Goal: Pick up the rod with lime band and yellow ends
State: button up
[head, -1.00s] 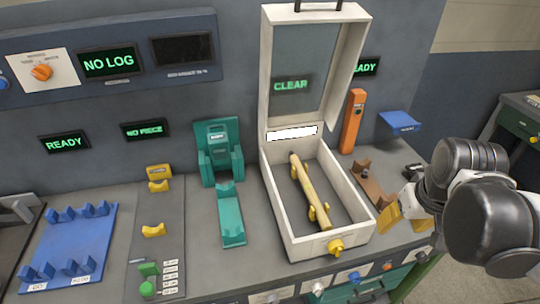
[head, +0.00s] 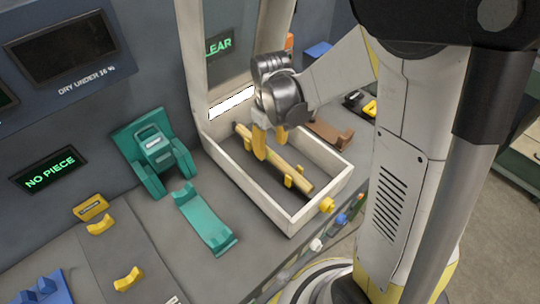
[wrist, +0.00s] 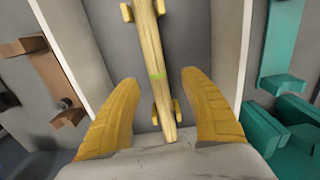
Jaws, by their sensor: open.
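The wooden rod (head: 299,180) lies lengthwise in an open white-walled box (head: 272,211), resting on yellow supports (head: 288,181). In the wrist view the rod (wrist: 148,45) shows a narrow lime band (wrist: 157,77); its far end is out of frame, and I cannot make out the end colours. My gripper (head: 268,145) is open and empty, with its yellow fingers pointing down into the box. In the wrist view the gripper's fingers (wrist: 159,82) stand on either side of the rod near the band, with gaps to it. In the head view they hide part of the rod.
The box walls stand close on both sides, and its raised glazed lid (head: 188,70) stands behind. A teal stand (head: 152,150) and teal cradle (head: 207,220) are to the left. A brown holder (head: 330,134) is on the right. A sign reads NO PIECE (head: 48,169).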

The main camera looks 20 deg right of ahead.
aim_at(272, 153)
jog(key=f+b, duration=0.1)
jog(key=f, duration=0.1)
jog(key=f+b, duration=0.1)
jog(key=f, duration=0.2)
jog(key=shift+w+d+f, duration=0.1)
jog(key=shift+w+d, duration=0.1)
grip_shut()
